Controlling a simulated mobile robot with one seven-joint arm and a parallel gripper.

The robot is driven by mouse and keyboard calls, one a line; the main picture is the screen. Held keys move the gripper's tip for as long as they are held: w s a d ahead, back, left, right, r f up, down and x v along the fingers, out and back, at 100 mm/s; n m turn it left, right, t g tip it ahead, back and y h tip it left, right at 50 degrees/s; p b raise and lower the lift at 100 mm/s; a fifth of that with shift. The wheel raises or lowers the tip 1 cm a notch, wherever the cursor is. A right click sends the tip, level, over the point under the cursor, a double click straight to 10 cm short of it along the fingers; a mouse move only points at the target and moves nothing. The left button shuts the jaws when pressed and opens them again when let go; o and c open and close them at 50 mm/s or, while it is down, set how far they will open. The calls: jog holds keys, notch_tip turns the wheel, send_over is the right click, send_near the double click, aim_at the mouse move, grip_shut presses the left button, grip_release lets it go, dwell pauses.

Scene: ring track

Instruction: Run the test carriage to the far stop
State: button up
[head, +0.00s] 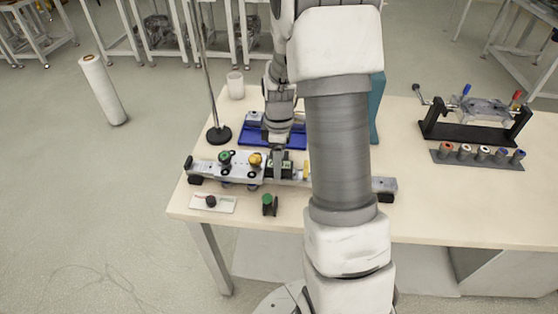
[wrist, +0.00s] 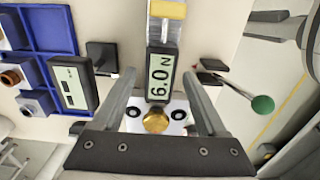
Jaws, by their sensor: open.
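The test carriage (head: 240,167) is a pale plate on a rail (head: 300,181) along the table's front. It bears a green-topped knob (head: 225,158) and a brass knob (head: 255,160). My gripper (head: 278,167) is open, pointing down over the display end of the carriage. In the wrist view its fingers (wrist: 160,76) stand either side of the display, with no clear contact. Black end blocks show at the rail's left (head: 188,163) and right (head: 385,184); my arm hides part of the rail.
A green-knobbed lever (head: 268,203) and a small control panel (head: 212,203) sit in front of the rail. Behind stand a pole on a round base (head: 219,135), a blue tray (head: 296,141) and a white cup (head: 235,85). A clamp fixture (head: 475,132) is at right.

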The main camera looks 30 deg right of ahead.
grip_shut()
dwell(0.4)
dwell(1.0)
